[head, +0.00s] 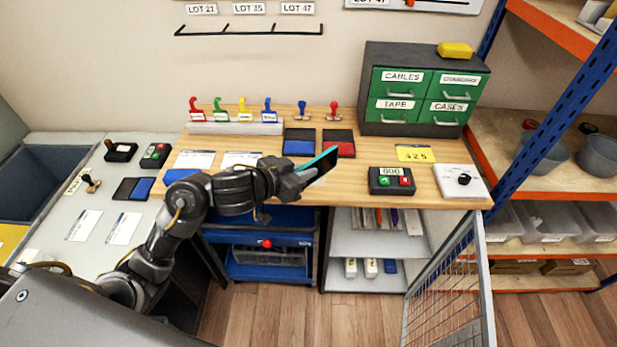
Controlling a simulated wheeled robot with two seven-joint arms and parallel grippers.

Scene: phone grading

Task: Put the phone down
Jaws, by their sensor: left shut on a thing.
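A dark phone with a teal edge (320,159) is held tilted above the front part of the wooden bench (440,185). My left gripper (300,176) is shut on the phone; the arm comes in from the left and hides part of the bench front. The phone's far end overlaps the red ink pad (341,136) in the picture, and I cannot tell its exact height above the bench. My right gripper is not in view.
White cards (194,160), a blue ink pad (299,147), a counter box (392,180) and a white plate with a black knob (459,181) lie on the bench. A drawer cabinet (372,60) stands behind. A mesh gate (450,285) stands in front.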

